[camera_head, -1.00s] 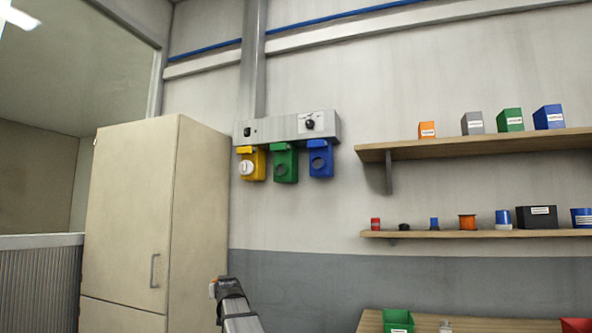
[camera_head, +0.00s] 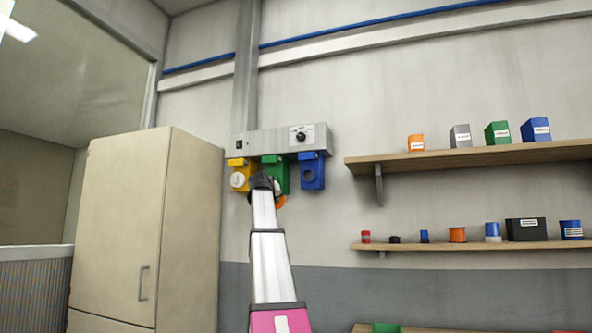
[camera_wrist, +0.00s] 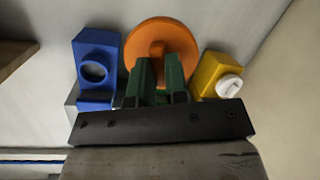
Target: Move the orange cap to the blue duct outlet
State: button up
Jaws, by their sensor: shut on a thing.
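My gripper (camera_wrist: 160,62) is shut on the round orange cap (camera_wrist: 160,28), gripping it in front of its disc face. In the head view, the cap (camera_head: 280,202) shows partly behind my gripper (camera_head: 266,182), below the green outlet. The blue duct outlet (camera_head: 319,169) hangs on the wall, right of my gripper, with a round dark opening. The wrist view, turned upside down, shows the blue outlet (camera_wrist: 97,48) left of the cap, apart from it.
The green outlet (camera_head: 283,167) is partly hidden by my gripper. The yellow outlet (camera_head: 246,166) bears a white round cap (camera_head: 237,180). A grey panel (camera_head: 270,140) runs above them. A tall cabinet (camera_head: 135,220) stands left. Two loaded shelves (camera_head: 470,156) (camera_head: 470,246) are at right.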

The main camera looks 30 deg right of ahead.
jog(key=s+d+r+m+g+h, duration=0.1)
jog(key=s+d+r, duration=0.25)
jog(key=r, duration=0.25)
jog(key=s+d+r+m+g+h, duration=0.1)
jog(key=s+d+r+g, duration=0.1)
jog(key=s+d+r, duration=0.3)
jog(key=w+d+r, duration=0.1)
jog(key=w+d, duration=0.4)
jog(key=w, duration=0.2)
jog(key=shift+w+d+r, duration=0.15)
jog(key=shift+w+d, duration=0.15)
jog(key=shift+w, duration=0.1)
jog(key=shift+w+d, duration=0.95)
jog(key=shift+d, duration=0.1)
dwell(0.7)
jog(key=o, duration=0.8)
jog(key=shift+c, duration=0.2)
send_near(308, 176)
jog(key=v, duration=0.4)
jog(key=shift+s+f, duration=0.15)
jog(key=shift+f, duration=0.1)
jog(key=shift+f, duration=0.1)
